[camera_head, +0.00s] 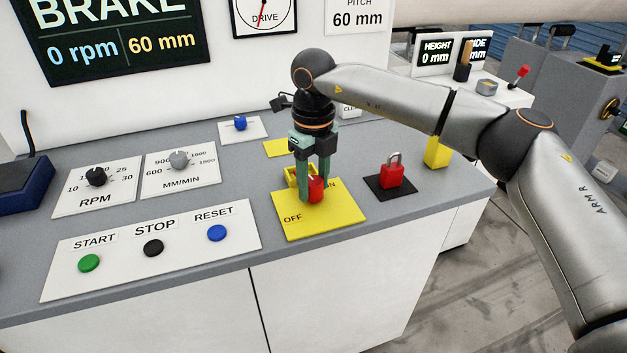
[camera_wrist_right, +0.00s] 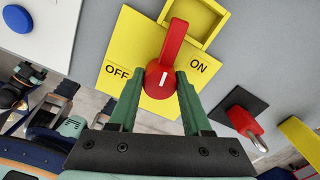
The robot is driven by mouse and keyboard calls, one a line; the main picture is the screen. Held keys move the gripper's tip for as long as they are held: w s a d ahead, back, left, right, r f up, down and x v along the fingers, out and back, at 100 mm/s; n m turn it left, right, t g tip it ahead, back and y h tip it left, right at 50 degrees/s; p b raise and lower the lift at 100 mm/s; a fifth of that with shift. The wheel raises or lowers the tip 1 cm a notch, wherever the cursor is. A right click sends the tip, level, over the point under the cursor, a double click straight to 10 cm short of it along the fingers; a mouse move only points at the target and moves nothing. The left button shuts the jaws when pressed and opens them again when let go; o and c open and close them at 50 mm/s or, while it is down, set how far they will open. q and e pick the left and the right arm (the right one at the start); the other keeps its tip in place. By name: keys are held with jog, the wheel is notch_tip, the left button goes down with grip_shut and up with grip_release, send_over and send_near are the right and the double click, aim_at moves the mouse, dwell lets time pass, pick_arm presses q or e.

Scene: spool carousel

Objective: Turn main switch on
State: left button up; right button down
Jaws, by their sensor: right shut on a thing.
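The main switch is a red handle (camera_head: 316,188) on a yellow plate (camera_head: 345,221) marked OFF at left and ON at right. In the right wrist view the handle (camera_wrist_right: 174,45) rises between the two labels, and a short white mark shows on its round near end. My right gripper (camera_wrist_right: 162,88) points down over the plate, its green fingers closed on both sides of the red handle. In the head view the fingers partly hide the handle and the ON label.
A red padlock (camera_head: 391,174) stands on a black square right of the plate, with a yellow block (camera_head: 437,152) behind it. A yellow open frame (camera_wrist_right: 191,18) adjoins the handle. START (camera_head: 89,263), STOP (camera_head: 153,247) and RESET (camera_head: 217,233) buttons lie to the left.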

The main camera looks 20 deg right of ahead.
aim_at(314, 180)
jog(key=shift+m, duration=1.1)
jog(key=shift+c, duration=1.7)
grip_release()
jog(key=shift+r, duration=0.1)
notch_tip(314, 180, up, 12)
jog(key=shift+r, duration=0.2)
